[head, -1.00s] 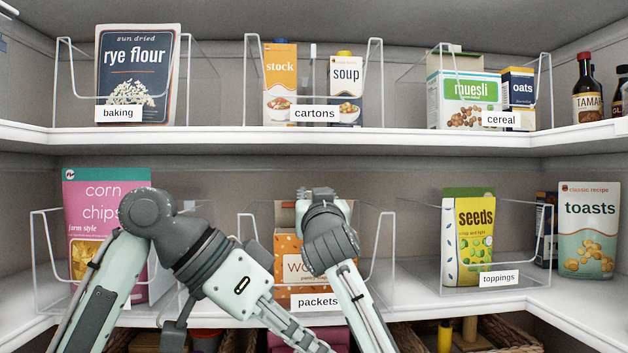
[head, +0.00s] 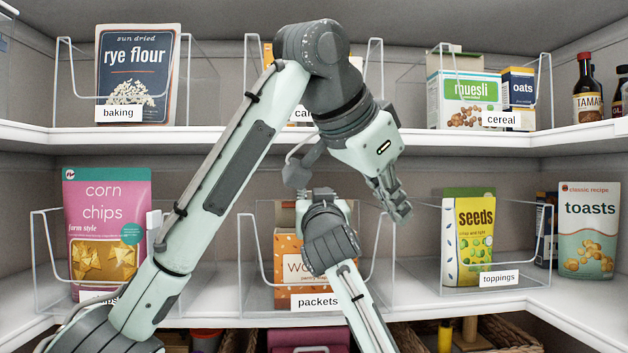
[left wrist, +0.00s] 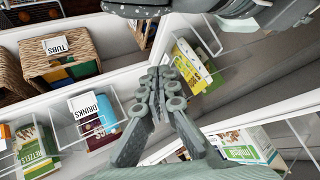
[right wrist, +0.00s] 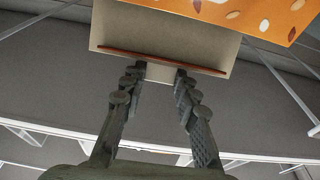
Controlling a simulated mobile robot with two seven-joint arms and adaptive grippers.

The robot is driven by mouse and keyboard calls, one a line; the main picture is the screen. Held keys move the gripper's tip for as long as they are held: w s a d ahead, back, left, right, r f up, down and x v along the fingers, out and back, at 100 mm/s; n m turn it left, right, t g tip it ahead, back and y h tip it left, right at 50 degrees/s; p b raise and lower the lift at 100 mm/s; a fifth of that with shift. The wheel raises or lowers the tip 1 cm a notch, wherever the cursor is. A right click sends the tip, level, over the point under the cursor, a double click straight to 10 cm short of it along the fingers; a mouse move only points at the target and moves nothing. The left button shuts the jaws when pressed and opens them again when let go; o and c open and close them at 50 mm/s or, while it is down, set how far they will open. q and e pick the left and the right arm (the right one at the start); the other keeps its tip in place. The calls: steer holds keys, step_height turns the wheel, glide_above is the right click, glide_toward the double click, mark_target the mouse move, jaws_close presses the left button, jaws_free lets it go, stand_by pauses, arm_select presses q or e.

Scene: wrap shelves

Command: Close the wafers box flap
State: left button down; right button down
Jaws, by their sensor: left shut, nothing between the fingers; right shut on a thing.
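The orange wafers box (head: 287,268) stands in the clear packets bin (head: 247,290) on the lower shelf, its label partly hidden by my right arm. Its beige flap (head: 285,217) shows at the top. In the right wrist view the orange box face (right wrist: 262,12) adjoins a beige panel (right wrist: 150,30) with a brown edge. My right gripper (right wrist: 160,76) is shut on a narrow beige part below that edge, seemingly the flap. Its fingers are hidden in the head view. My left gripper (head: 401,210) is shut and empty, in front of the bin's upper right side, apart from the box.
The seeds box (head: 468,240) stands in the toppings bin, right of my left gripper. The corn chips bag (head: 105,220) is at the left. The upper shelf edge (head: 450,140) runs behind my left arm. Free shelf space lies between the packets and toppings bins.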

arm_select(q)
steer(key=w+a+r+n+t+y, duration=0.1)
steer(key=w+a+r+n+y, duration=0.35)
steer(key=w+n, duration=0.3)
steer(key=w+a+r+n+t+y, duration=0.25)
steer(key=w+a+r+n, duration=0.2)
steer(key=w+n, duration=0.3)
steer(key=x, duration=0.9)
steer(key=shift+w+m+g, duration=0.25)
steer(key=shift+m+g, duration=0.05)
steer(key=shift+g, duration=0.15)
steer(key=shift+f, duration=0.15)
steer(key=shift+s+d+f, duration=0.1)
steer(key=shift+s+f, duration=0.35)
steer(key=shift+s, duration=0.3)
arm_select(e)
steer(key=shift+d, duration=0.1)
steer(key=c, duration=1.1)
jaws_free()
arm_select(q)
steer(key=shift+r, duration=0.1)
